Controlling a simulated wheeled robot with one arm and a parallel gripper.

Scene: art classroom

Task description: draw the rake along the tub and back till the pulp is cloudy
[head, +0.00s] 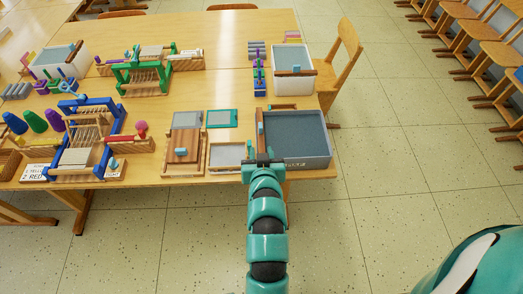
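The rake (260,124) shows as a brown wooden bar along the tub's left end. My gripper (263,160) is at the tub's front left corner, just in front of the bar's near end.
A small framed screen (226,155) lies left of the tub, beside wooden boards (185,140) and a green-edged frame (222,118). A second tub (306,88) with its own brown bar stands behind. A blue loom (72,140) is further left. A chair (346,55) stands right; floor there is open.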

